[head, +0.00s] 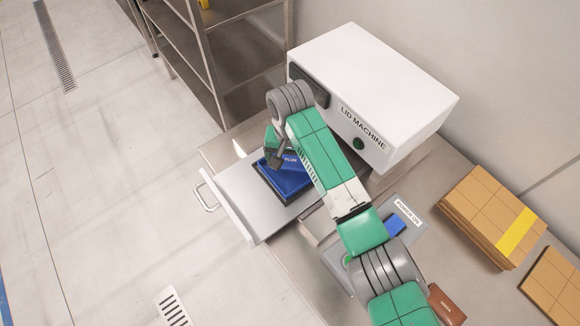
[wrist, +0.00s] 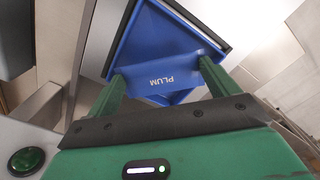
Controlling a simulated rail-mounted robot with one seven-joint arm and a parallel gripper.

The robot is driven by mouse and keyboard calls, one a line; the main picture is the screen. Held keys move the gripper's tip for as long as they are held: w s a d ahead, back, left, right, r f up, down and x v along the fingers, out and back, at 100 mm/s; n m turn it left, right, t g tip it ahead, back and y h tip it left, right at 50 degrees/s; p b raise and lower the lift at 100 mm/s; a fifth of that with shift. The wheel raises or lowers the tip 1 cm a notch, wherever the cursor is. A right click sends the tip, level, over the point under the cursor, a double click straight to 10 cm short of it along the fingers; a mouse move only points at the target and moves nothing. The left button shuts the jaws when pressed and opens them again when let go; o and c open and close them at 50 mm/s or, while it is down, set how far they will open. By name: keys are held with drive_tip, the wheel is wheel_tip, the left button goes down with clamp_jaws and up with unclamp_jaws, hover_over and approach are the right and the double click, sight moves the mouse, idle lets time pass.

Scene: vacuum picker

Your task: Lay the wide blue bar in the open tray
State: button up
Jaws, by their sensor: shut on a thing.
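The open tray (head: 224,182) is a pale grey drawer with a handle, pulled out from the lid machine. In the head view the blue bar (head: 290,175) is over the tray's dark-edged blue area, and my gripper (head: 275,157) partly covers it. A broad blue surface with a dark rim (wrist: 160,40) lies just beyond the bar in the wrist view. I cannot tell whether the bar touches it.
The white lid machine (head: 385,85) stands behind the tray. A grey panel with a POWER ON label (head: 408,213) and a small blue block (head: 396,225) lies right of my arm. Cardboard stacks (head: 485,215) are at the right. A metal shelf (head: 235,50) stands at the back.

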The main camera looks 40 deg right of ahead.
sight(290, 162)
drive_tip(key=shift+w+d, duration=0.1)
drive_tip(key=shift+w, duration=0.1)
drive_tip(key=shift+s+f+b, duration=0.1)
drive_tip(key=shift+f+b, duration=0.5)
drive_tip(key=shift+f, duration=1.15)
drive_tip(key=shift+f, duration=0.15)
drive_tip(key=o, duration=0.8)
wheel_tip(290, 162, up, 12)
drive_tip(key=p, duration=0.3)
